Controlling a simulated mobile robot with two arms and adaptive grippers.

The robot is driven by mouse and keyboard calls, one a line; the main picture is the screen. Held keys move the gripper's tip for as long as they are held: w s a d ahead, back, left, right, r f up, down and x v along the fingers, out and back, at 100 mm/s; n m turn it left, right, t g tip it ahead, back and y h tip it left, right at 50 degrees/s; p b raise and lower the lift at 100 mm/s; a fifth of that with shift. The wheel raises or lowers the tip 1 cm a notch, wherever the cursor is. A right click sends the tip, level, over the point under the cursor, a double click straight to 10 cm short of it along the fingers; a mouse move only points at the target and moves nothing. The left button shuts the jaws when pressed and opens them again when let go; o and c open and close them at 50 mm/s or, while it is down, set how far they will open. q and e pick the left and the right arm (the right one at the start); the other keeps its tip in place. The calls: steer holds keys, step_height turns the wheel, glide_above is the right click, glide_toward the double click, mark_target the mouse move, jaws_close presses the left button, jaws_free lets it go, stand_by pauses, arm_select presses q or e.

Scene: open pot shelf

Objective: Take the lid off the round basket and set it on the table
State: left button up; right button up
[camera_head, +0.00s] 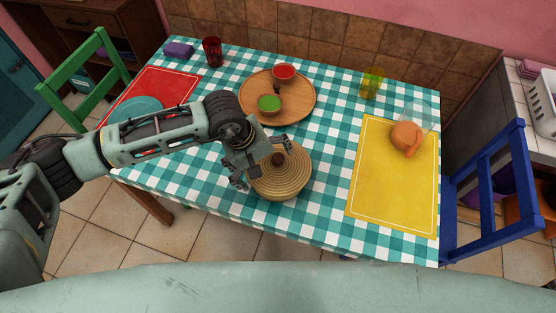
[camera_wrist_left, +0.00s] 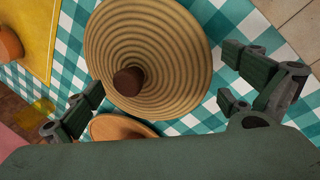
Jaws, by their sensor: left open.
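The round basket's ribbed tan lid (camera_head: 282,175) with a dark brown knob (camera_head: 278,158) rests on top of the basket on the checked table (camera_head: 325,215). The lid covers the basket, so little of the basket body shows. In the left wrist view the lid (camera_wrist_left: 170,50) and its knob (camera_wrist_left: 129,81) are seen from above. My left gripper (camera_head: 240,170) hangs at the lid's left side, partly over it. Its fingers (camera_wrist_left: 160,95) are spread wide, with the knob between them but not touched. My right gripper is out of view.
A yellow mat (camera_head: 385,190) with an orange cup (camera_head: 405,136) lies right. The checked cloth between basket and yellow mat is clear. A blue chair (camera_head: 487,190) stands at right.

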arm_select(q)
steer(key=shift+d+f, duration=0.2)
steer(key=shift+f, duration=0.35)
steer(key=c, duration=0.9)
steer(key=shift+c, duration=0.4)
steer(key=shift+r, duration=0.15)
